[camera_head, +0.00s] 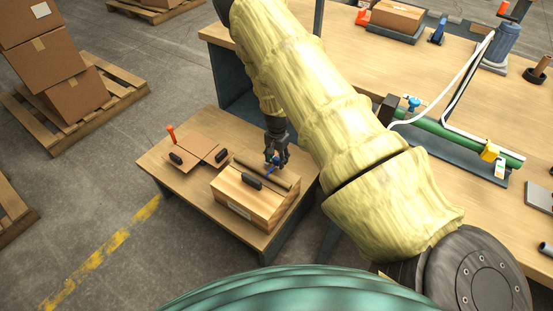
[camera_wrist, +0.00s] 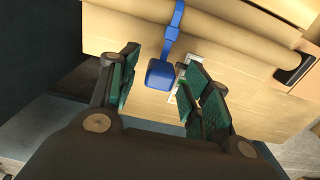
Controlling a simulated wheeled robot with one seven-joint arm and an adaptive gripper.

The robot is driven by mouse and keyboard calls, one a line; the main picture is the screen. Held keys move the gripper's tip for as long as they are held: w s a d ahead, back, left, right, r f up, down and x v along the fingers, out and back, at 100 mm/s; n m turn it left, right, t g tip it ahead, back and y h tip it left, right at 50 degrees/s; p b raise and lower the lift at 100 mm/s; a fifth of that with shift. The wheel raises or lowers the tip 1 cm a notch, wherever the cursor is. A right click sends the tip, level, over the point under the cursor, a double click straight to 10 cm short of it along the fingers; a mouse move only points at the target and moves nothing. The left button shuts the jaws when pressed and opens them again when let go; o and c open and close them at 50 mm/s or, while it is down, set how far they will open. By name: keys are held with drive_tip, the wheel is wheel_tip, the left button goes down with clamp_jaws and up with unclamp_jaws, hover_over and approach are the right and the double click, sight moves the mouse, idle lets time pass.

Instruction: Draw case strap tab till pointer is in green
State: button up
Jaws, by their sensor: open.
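The case (camera_head: 255,204) is a light wooden box with a dark handle on a low side table. A tan roll lies along its top. A blue strap crosses the roll and ends in a square blue tab (camera_wrist: 160,73), seen in the wrist view. My gripper (camera_head: 276,155) is open above the case's far side. In the wrist view my gripper (camera_wrist: 160,68) has its green-padded fingers on either side of the tab, with a gap on both sides. A pale strip beside the tab is partly hidden by the right finger.
The low table (camera_head: 158,182) also holds an open brown box with dark handles and an orange-handled tool. A large workbench (camera_head: 365,70) with a green pipe (camera_head: 450,133) stands to the right. Cartons on a pallet (camera_head: 75,115) are at the left.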

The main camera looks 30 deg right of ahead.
drive_tip(key=shift+f, duration=0.3)
drive_tip(key=shift+c, duration=0.2)
clamp_jaws()
drive_tip(key=shift+w+d, duration=0.3)
drive_tip(key=shift+d, duration=0.4)
drive_tip(key=shift+o, duration=0.2)
unclamp_jaws()
drive_tip(key=shift+r, duration=0.1)
wheel_tip(320, 180, up, 12)
